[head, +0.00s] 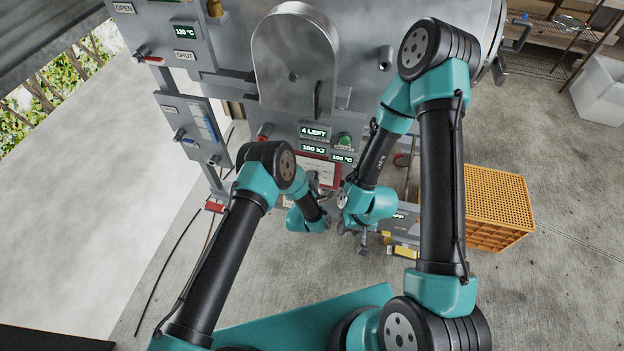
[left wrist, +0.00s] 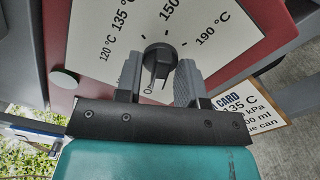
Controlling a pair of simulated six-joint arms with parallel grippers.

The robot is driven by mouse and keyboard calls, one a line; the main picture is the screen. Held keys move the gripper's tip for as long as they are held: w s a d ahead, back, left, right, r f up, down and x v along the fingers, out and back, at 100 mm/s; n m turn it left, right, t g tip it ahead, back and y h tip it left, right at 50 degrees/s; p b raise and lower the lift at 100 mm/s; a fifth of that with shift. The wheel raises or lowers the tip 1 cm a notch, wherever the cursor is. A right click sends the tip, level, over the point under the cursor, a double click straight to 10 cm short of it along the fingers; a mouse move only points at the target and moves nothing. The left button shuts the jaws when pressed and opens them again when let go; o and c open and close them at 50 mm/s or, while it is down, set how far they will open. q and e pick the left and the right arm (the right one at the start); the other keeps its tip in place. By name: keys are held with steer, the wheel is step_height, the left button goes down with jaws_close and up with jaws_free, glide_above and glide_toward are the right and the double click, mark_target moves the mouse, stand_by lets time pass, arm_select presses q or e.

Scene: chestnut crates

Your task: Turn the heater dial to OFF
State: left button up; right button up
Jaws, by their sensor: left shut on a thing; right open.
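The heater dial is a black knob (left wrist: 160,58) on a white scale plate (left wrist: 105,22) with a red surround (left wrist: 58,50). The plate reads 120, 135, 150 and 190 °C. A label starting with "O" sits below the knob, its rest hidden by my gripper. A pale line on the knob points down towards that label. My left gripper (left wrist: 159,74) is shut on the knob, one finger on each side. In the head view, the plate (head: 316,171) is partly hidden by my left arm. My right gripper (head: 363,241) is open, lower right of the panel.
A grey machine (head: 225,45) with a rounded door (head: 293,60) stands ahead. Its displays read "4 LEFT", "100 kJ" and "100 °C". A yellow crate (head: 497,205) stands at right. A card (left wrist: 250,100) hangs beside the dial plate. Concrete floor lies open at left.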

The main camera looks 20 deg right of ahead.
arm_select(q)
steer(key=o, duration=0.5)
steer(key=shift+o, duration=0.2)
steer(key=v, duration=1.7)
steer(key=shift+s, duration=0.25)
steer(key=shift+a, duration=0.1)
